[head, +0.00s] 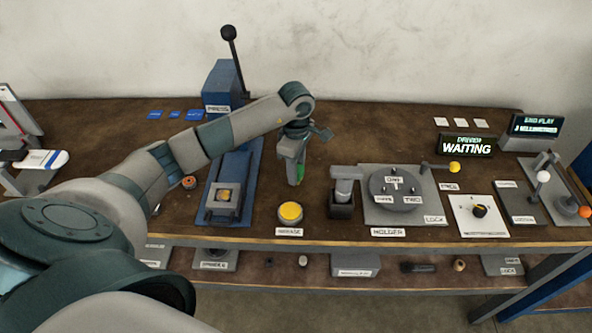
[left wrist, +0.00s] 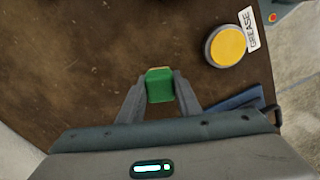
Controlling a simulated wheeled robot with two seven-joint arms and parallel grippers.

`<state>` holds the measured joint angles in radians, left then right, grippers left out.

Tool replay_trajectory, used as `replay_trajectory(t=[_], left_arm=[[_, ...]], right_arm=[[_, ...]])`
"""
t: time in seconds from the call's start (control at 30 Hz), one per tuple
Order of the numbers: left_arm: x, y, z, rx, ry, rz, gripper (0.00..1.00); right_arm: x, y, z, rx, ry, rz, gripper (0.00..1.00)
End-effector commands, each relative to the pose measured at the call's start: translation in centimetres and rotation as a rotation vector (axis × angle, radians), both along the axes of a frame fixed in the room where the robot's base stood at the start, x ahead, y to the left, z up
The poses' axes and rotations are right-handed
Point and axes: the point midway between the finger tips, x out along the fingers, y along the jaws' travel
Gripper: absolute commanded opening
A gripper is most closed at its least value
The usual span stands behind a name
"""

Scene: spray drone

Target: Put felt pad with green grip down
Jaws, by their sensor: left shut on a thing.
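The felt pad's green grip (left wrist: 160,86) is between the two fingers of my left gripper (left wrist: 160,98), which is shut on it. In the head view my left gripper (head: 297,172) points down over the brown bench top, behind and slightly right of the yellow grease pad. A bit of the green grip (head: 300,173) shows there beside the fingers. The felt itself is hidden, and I cannot tell whether it touches the bench. My right gripper is not in view.
The yellow grease pad (head: 290,213) stands near the front edge. A blue press (head: 226,88) is on the left, and the holder plate (head: 429,190) with its round dial is on the right. Bare bench top (head: 355,135) lies behind the holder plate.

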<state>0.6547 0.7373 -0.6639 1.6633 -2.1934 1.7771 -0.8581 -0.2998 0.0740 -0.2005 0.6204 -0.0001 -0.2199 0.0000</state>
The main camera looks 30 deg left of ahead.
Motion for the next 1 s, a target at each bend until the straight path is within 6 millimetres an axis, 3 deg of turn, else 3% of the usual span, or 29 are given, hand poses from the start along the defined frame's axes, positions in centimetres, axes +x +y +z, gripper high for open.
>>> replay_trajectory(t=[0.13,0.57,0.6,0.63,1.0], left_arm=[[0.0,0.0,-1.0,0.000,0.000,0.001,0.06],[0.0,0.1,-1.6,0.001,-0.001,0.000,0.06],[0.0,0.0,-1.4,0.001,0.000,0.000,0.40],[0.0,0.0,-1.4,0.001,0.000,0.000,0.47],[0.0,0.0,-1.3,0.001,0.000,0.000,0.49]], right_arm=[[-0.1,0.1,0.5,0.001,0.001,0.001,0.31],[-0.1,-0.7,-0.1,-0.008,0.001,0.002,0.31],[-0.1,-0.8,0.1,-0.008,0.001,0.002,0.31],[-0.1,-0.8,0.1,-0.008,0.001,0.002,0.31],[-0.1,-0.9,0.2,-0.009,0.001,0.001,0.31]])
